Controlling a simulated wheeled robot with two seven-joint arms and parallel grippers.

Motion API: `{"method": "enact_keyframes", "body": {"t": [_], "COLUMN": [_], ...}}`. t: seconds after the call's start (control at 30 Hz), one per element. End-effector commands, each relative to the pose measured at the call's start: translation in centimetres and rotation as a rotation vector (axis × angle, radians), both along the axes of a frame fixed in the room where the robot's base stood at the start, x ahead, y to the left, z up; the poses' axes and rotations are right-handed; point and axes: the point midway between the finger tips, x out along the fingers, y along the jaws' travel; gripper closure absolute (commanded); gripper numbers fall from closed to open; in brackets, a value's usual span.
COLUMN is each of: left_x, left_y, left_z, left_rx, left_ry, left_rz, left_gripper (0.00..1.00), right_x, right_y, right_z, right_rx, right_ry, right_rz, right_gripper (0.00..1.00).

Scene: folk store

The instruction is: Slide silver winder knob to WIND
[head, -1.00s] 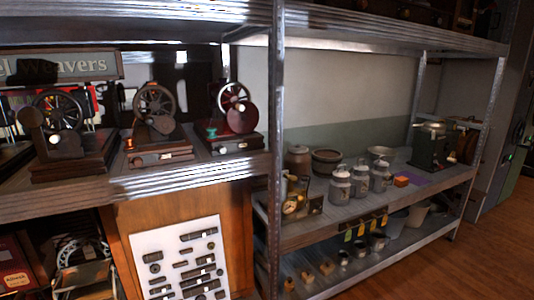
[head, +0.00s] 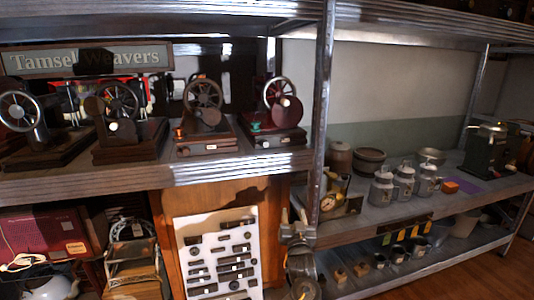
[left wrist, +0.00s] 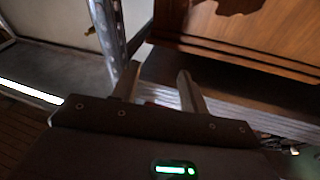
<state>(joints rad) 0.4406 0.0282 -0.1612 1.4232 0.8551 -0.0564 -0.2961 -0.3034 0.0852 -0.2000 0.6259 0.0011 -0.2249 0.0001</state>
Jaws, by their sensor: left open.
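Several winders with spoked wheels stand in a row on the upper shelf in the head view. The far-right winder (head: 277,112) has a pale silver wheel, a dark red disc and a small light mark on its base front. The far-left winder (head: 30,120) also has a pale wheel. The silver knob and any WIND lettering are too small to make out. My left gripper (head: 293,216) is below the shelf by the metal post, fingers up, apart from the winders. In the left wrist view its fingers (left wrist: 158,90) are spread and empty. My right gripper is out of view.
A metal post (head: 322,110) rises just right of the far-right winder. The shelf edge (head: 240,168) lies above my left gripper. A white board of dark parts (head: 218,255) is below. Grey jars (head: 382,187) stand on the right shelf.

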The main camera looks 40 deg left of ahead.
Motion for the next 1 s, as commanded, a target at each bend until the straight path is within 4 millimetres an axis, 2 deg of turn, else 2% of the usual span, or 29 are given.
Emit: {"method": "enact_keyframes", "body": {"t": [0.03,0.1,0.2,0.3,0.47,0.63,1.0], "left_x": [-0.3,-1.3,-2.9,-4.1,-4.5,-3.9,-0.8], "left_y": [0.7,1.7,2.7,3.2,3.5,4.4,9.7], "left_z": [4.9,9.8,14.5,17.0,17.9,18.4,20.9], "left_rx": [-0.010,-0.027,-0.052,-0.070,-0.078,-0.074,-0.074], "left_ry": [-0.097,-0.198,-0.303,-0.361,-0.383,-0.380,-0.378], "left_rz": [0.046,0.106,0.170,0.207,0.223,0.222,0.222], "left_gripper": [0.56,0.56,0.56,0.56,0.56,0.56,0.56], "right_x": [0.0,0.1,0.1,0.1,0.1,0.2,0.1], "right_y": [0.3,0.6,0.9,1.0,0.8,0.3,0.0], "right_z": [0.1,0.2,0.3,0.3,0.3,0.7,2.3], "right_rx": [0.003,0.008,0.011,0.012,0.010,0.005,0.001], "right_ry": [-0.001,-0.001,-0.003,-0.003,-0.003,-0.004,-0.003], "right_rz": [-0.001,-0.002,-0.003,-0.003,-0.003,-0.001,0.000], "right_gripper": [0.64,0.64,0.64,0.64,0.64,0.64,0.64]}}
